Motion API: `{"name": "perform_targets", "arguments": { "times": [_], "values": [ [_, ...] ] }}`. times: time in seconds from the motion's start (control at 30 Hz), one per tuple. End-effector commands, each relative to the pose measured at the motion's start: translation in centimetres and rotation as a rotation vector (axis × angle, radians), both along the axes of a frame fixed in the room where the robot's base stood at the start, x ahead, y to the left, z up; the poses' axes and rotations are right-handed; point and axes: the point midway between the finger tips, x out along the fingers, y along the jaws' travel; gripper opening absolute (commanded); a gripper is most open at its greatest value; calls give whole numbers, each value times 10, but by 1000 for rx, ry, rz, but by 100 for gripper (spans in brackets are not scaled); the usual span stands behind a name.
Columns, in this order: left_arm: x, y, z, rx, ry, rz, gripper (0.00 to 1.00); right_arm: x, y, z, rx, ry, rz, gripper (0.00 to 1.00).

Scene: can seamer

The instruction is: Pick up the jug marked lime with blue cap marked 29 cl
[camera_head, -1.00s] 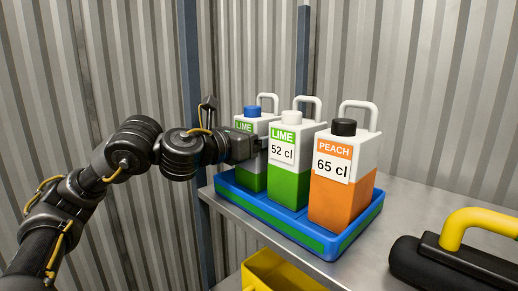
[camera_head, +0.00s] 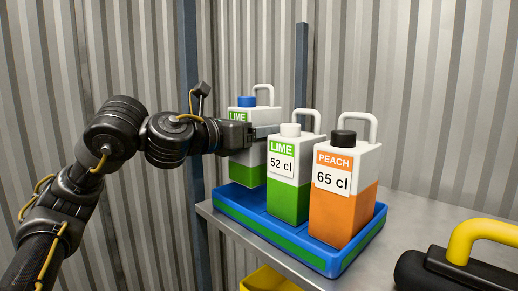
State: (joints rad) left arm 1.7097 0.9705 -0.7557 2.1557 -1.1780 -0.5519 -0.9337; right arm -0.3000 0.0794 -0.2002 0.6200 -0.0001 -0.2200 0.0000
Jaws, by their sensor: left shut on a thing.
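The lime jug with the blue cap (camera_head: 247,168) is green and white and hangs in the air above the left part of the blue tray (camera_head: 277,242). My left gripper (camera_head: 250,133) is shut on it around its upper body. The gripper hides its volume marking; only the word LIME shows. The jug looks upright. A lime jug with a white cap marked 52 cl (camera_head: 289,188) stands in the tray to its right. A peach jug with a black cap marked 65 cl (camera_head: 342,206) stands at the tray's right end. My right gripper is not in view.
The tray lies on a grey metal shelf (camera_head: 399,237). A black object with a yellow handle (camera_head: 478,240) is at the right front. A yellow container (camera_head: 268,281) shows below the shelf's edge. A corrugated wall and blue posts stand behind.

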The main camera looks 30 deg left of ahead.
Motion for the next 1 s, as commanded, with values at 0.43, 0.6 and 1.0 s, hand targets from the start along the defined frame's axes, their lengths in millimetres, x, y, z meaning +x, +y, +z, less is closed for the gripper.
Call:
{"name": "perform_targets", "arguments": {
  "times": [0.43,0.6,1.0],
  "values": [
    [-83,20,64,-2,-8,2,34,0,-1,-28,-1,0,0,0],
    [-101,24,72,-2,-7,1,34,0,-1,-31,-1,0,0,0],
    [-119,27,80,-2,-3,-1,34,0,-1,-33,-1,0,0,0]
  ]
}}
